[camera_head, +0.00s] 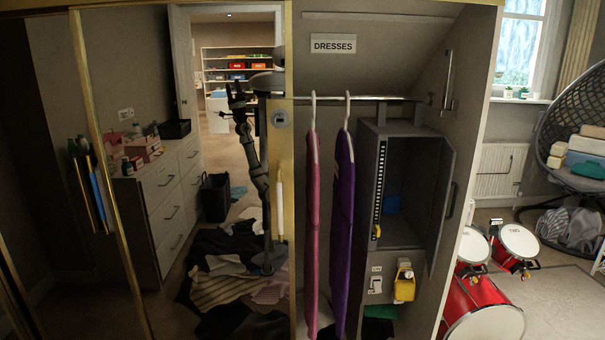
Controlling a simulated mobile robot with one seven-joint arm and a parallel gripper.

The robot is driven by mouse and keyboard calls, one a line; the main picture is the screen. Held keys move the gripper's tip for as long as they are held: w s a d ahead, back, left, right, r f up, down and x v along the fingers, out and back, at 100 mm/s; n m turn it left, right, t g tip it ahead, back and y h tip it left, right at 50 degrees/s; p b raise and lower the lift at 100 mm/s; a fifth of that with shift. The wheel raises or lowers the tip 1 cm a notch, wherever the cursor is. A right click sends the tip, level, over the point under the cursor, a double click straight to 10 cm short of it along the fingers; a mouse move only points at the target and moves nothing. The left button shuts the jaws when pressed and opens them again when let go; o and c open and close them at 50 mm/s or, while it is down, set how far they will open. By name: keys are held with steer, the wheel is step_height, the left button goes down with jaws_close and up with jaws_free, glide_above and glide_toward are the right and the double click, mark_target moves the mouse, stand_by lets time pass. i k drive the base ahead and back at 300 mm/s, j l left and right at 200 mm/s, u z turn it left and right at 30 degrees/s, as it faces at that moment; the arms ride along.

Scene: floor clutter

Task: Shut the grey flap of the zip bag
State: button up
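The zip bag (371,190) looks like a tall grey box hanging under the rail on the right side of the wardrobe. Its front is open and shows a dark inside with a blue item low down. The grey flap (436,205) stands swung out on the right side, apart from the left front edge. A dark zip strip (380,190) runs down that left edge, with a small yellow piece near its foot. My gripper (236,91) shows small, apparently in a mirrored panel, raised and well away from the bag. Its two fingers look apart, with nothing between them.
Pink (312,220) and purple (344,220) garments hang left of the bag. A yellow object (404,284) is below it. Red drums (485,308) stand close on the right. Clothes (235,262) litter the floor seen in the gold-framed panel.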

mark_target(448, 153)
steer(key=i+l, duration=0.15)
steer(key=l, duration=0.2)
steer(key=i+l, duration=0.15)
steer(key=l, duration=0.2)
steer(key=i+l, duration=0.15)
steer(key=l, duration=0.2)
steer(key=i+l, duration=0.15)
steer(key=l, duration=0.2)
steer(key=i+l, duration=0.15)
steer(key=l, duration=0.2)
steer(key=i+l, duration=0.15)
steer(key=l, duration=0.15)
steer(key=i+l+u, duration=0.1)
steer(key=l, duration=0.25)
steer(key=k+l, duration=0.4)
steer(key=l, duration=0.15)
steer(key=i+j, duration=0.35)
steer(key=j, duration=0.2)
